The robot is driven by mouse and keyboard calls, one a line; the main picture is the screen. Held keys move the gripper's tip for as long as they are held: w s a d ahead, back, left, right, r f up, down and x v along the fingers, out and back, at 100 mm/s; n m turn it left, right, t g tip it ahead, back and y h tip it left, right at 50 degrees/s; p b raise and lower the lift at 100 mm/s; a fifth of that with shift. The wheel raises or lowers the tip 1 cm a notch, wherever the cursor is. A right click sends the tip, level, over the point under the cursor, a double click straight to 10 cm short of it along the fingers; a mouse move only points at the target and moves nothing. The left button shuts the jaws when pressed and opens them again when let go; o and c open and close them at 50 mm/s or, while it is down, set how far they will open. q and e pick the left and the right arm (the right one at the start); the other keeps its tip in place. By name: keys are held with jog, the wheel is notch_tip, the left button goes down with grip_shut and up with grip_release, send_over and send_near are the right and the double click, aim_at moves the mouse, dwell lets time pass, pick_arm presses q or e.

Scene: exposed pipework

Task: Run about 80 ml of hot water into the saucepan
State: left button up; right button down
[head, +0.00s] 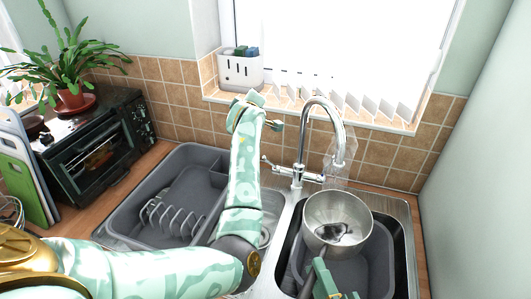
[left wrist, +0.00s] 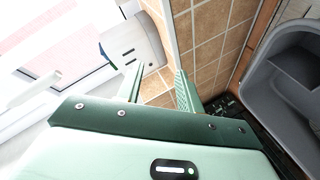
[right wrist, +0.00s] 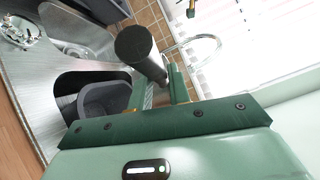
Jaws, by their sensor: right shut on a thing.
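The steel saucepan (head: 312,206) is over the right sink bowl, below the tap's spout (head: 338,145). Its inside faces up; a dark patch shows at the bottom, and I cannot tell if it is water. My right gripper (head: 322,277) is shut on its handle. In the right wrist view the saucepan (right wrist: 133,43) is a dark cylinder beyond the fingers (right wrist: 160,88). The chrome tap (head: 298,174) has a lever (head: 268,160) on its left. My left gripper (head: 256,108) is up and left of the tap, fingers (left wrist: 160,90) apart and empty, not touching the lever.
A clear, glassy shape (head: 345,178) shows by the spout; I cannot tell if it is water. A white caddy (head: 240,72) stands on the windowsill. A black oven (head: 100,150) and plant (head: 68,75) stand left.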

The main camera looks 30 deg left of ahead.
pick_arm(q)
jog(key=s+a+f+n+g+h, duration=0.1)
jog(key=s+a+n+h, duration=0.1)
jog(key=n, duration=0.3)
jog(key=n+g+h, duration=0.2)
jog(key=n+h, duration=0.6)
send_near(265, 158)
jog(key=x, duration=1.1)
jog(key=shift+w+a, duration=0.1)
jog(key=shift+a, duration=0.2)
jog(key=shift+c, duration=0.4)
